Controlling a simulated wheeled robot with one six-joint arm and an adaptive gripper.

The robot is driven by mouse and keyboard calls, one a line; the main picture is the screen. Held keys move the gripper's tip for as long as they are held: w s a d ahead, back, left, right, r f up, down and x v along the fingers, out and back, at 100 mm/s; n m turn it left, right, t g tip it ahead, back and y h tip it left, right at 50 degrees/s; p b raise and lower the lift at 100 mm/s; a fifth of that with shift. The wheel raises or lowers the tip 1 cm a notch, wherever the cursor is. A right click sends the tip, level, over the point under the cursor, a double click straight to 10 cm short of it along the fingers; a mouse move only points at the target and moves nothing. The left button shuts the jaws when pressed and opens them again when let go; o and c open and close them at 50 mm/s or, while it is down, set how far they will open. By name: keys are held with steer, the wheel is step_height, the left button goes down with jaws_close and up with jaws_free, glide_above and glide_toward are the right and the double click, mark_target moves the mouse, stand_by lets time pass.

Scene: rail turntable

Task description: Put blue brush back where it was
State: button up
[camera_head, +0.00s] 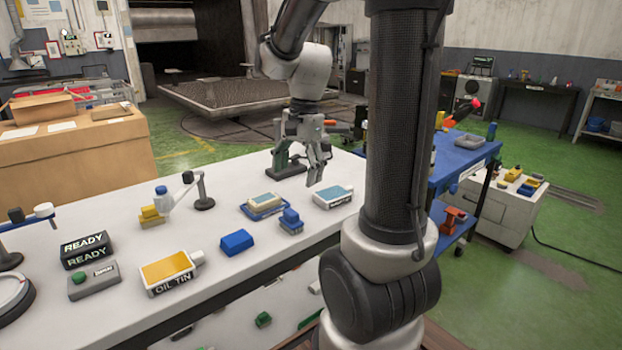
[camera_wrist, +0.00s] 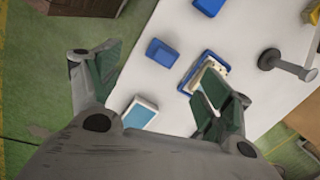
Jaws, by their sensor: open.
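My gripper (camera_head: 318,168) is open and empty above the far right part of the white bench (camera_head: 215,282). In the wrist view its fingers stand wide apart (camera_wrist: 163,82). A small blue block with a raised top (camera_head: 290,220), which looks like the blue brush, sits on the bench nearer the camera than my gripper. It also shows in the wrist view (camera_wrist: 161,52), lying beyond the gap between the fingers. A plain blue block (camera_head: 237,242) lies to its left, and I cannot fully rule it out as the brush.
A blue-edged tray (camera_head: 263,206) and a blue-and-white tin (camera_head: 333,197) lie near the blue pieces. An oil tin (camera_head: 170,272), READY blocks (camera_head: 87,251), a yellow block (camera_head: 151,216) and a small post with an arm (camera_head: 204,203) stand further left. A blue cart (camera_head: 465,160) stands right.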

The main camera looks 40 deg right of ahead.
steer(key=s+a+r+n+t, duration=0.1)
steer(key=s+r+n+t, duration=0.1)
steer(key=s+n, duration=0.5)
steer(key=s+a+r+n+t+h, duration=0.1)
steer(key=s+a+r+n, duration=0.1)
steer(key=s+r+n, duration=0.2)
steer(key=s+n, duration=0.3)
steer(key=shift+a+t, duration=0.3)
steer(key=shift+t, duration=0.1)
